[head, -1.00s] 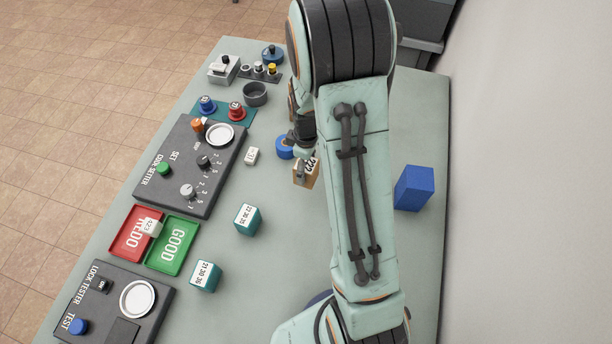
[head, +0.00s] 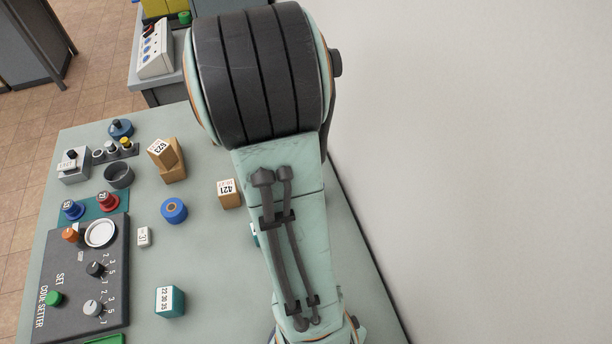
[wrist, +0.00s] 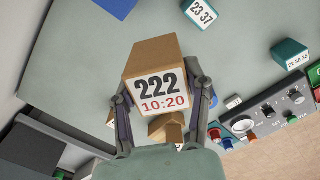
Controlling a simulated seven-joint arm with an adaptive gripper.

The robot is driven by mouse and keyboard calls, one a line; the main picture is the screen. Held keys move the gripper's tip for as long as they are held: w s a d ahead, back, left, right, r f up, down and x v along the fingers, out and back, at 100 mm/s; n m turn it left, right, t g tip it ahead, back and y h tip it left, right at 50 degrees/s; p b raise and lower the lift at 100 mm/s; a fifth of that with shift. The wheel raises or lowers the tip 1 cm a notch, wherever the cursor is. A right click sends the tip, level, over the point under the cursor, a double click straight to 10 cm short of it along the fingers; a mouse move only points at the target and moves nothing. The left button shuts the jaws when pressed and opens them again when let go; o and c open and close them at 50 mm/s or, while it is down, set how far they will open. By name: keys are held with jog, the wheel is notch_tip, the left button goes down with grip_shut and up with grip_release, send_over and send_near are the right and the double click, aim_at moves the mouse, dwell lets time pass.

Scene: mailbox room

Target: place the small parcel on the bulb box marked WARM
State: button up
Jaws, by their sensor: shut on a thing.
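A tan cardboard parcel (wrist: 155,60) with a white label reading 222 and 10:20 is between the two fingers of my gripper (wrist: 162,92) in the wrist view. The gripper is shut on it, with the label facing the camera. A tan parcel marked 421 (head: 229,193) stands left of my arm. A parcel marked 623 (head: 161,152) sits tilted on or against another tan box (head: 174,174). I see no box that reads WARM.
A blue tape roll (head: 174,210), a small white tag block (head: 143,237) and a teal block (head: 169,301) stand on the table. The code setter panel (head: 70,320) is at left, with red and blue knobs behind it. A wall borders the table's right side.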

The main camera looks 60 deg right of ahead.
jog(key=s+d+r+m, duration=0.2)
jog(key=s+d+m, duration=0.1)
jog(key=s+d, duration=0.25)
jog(key=f, duration=0.8)
jog(key=shift+s+d+f, duration=0.1)
jog(key=shift+s+f, duration=0.05)
jog(key=shift+s, duration=0.25)
jog(key=shift+f, duration=0.1)
jog(key=o, duration=1.2)
